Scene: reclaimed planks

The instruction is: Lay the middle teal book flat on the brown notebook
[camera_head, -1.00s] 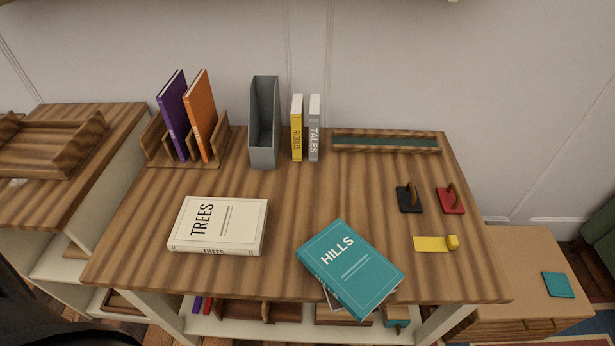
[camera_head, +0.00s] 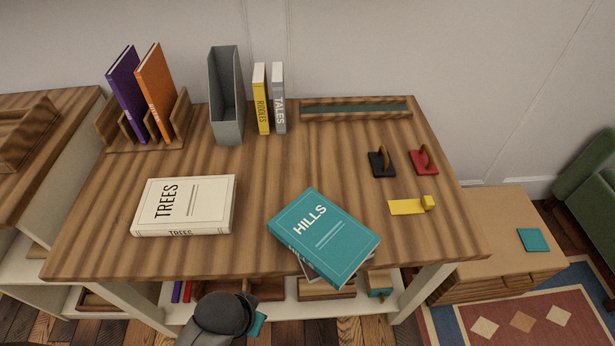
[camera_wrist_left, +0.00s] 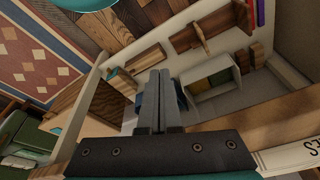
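A teal book titled HILLS (camera_head: 325,240) lies flat and askew near the front edge of the wooden desk. It rests on at least one other book, whose spine and pale pages show below its front-left edge. I cannot tell which teal book is the middle one, and I can pick out no brown notebook. My left arm's dark grey part shows at the bottom of the head view, below the desk's front edge. In the left wrist view my left gripper's fingers (camera_wrist_left: 160,105) are together, with nothing visible between them. My right gripper is out of view.
A cream TREES book (camera_head: 185,203) lies left of HILLS. A rack (camera_head: 170,147), a grey file holder (camera_head: 226,100) and upright books stand at the back. Black (camera_head: 381,165) and red (camera_head: 423,163) handled items and a yellow item (camera_head: 406,207) sit right. The desk's centre is clear.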

